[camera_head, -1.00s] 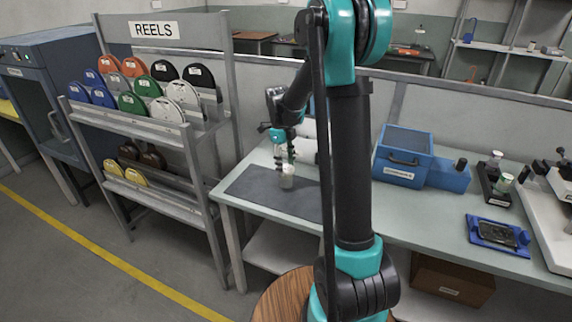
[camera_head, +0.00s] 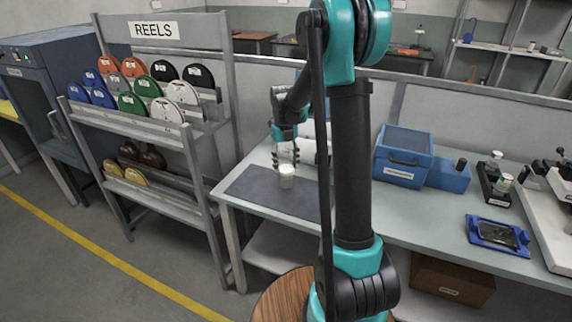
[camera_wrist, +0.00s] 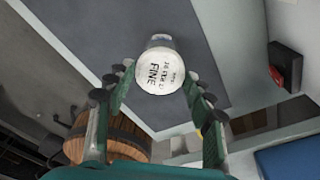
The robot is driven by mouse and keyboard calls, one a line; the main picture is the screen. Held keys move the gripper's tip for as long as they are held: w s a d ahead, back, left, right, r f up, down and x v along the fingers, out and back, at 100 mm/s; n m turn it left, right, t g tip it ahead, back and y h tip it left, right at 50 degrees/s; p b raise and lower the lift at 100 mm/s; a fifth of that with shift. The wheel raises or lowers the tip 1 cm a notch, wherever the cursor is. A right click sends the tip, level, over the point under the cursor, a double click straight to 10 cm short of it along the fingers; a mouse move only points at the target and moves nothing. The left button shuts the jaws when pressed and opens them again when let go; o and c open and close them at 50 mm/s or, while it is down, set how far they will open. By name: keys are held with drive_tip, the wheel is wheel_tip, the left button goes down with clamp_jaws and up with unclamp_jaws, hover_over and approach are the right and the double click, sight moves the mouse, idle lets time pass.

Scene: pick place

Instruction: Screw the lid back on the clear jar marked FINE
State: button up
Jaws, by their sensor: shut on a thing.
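The clear jar marked FINE (camera_head: 287,182) stands upright on the dark mat (camera_head: 250,190). The white round lid (camera_wrist: 160,74), with FINE printed on its top, shows between my fingertips in the wrist view. A bit of pale jar side (camera_wrist: 159,40) shows past the lid's edge, and the lid looks to be on the jar's mouth. How far it is threaded cannot be seen. My gripper (camera_head: 286,163) points down over the jar, shut on the lid, with green fingers on either side. The fingers are also in the wrist view (camera_wrist: 157,80).
The mat around the jar is clear. To the right on the bench are a blue case (camera_head: 402,155), a black holder with small jars (camera_head: 495,185) and a blue tray (camera_head: 498,235). A reel rack (camera_head: 165,135) stands at the left.

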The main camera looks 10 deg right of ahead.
drive_tip(key=o, duration=1)
drive_tip(key=shift+c, duration=0.3)
drive_tip(key=shift+c, duration=0.8)
drive_tip(key=shift+r, duration=0.2)
drive_tip(key=shift+r, duration=1)
